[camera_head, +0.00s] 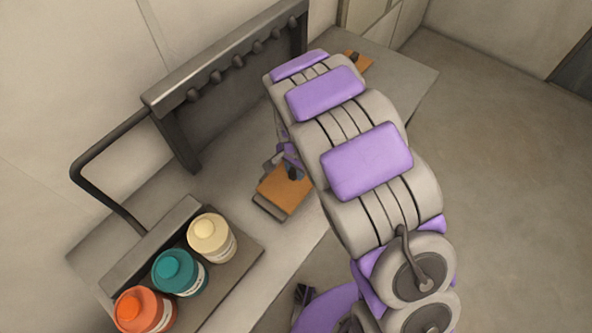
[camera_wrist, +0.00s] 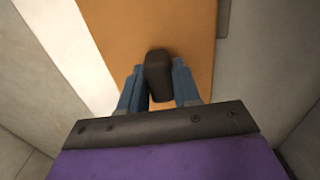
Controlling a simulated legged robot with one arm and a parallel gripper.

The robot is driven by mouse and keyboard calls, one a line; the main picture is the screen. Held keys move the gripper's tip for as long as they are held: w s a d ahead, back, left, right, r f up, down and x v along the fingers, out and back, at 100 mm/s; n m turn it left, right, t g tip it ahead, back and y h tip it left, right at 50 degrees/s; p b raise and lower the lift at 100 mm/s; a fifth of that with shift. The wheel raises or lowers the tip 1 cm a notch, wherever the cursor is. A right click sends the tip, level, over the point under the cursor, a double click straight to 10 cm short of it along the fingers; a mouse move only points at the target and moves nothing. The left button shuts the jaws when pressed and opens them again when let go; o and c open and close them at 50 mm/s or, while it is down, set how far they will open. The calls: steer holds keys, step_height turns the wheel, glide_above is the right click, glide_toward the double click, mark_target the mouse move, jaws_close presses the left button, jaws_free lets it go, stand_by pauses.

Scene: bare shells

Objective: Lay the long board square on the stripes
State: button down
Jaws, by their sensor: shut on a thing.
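An orange-brown board (camera_head: 282,192) lies over the grey bench, with a dark grey edge showing beneath its near end. Another orange-brown patch (camera_head: 358,63) shows beyond my arm; the arm hides whether both are one board. In the wrist view the board (camera_wrist: 190,25) runs away up the picture. My gripper (camera_wrist: 159,88) is shut on a dark upright knob (camera_wrist: 158,72) on the board, one blue-grey finger at each side. In the head view my gripper (camera_head: 291,170) is mostly hidden by my arm. A pale band (camera_wrist: 75,45) lies along the board's left side; I cannot tell if it is a stripe.
Orange (camera_head: 142,308), teal (camera_head: 178,272) and cream (camera_head: 212,238) bottles stand in a grey tray (camera_head: 240,262) at the near end. A dark rack (camera_head: 235,62) with several knobs stands along the wall side. Open floor (camera_head: 490,150) lies to the right.

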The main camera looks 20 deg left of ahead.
steer(key=shift+a+f, duration=0.25)
steer(key=shift+f, duration=0.2)
steer(key=shift+a, duration=0.2)
steer(key=c, duration=1.2)
jaws_free()
steer(key=shift+c, duration=0.2)
steer(key=o, duration=0.4)
steer(key=shift+d+r, duration=0.1)
steer(key=shift+d, duration=0.25)
steer(key=shift+o, duration=0.2)
steer(key=shift+d, duration=0.1)
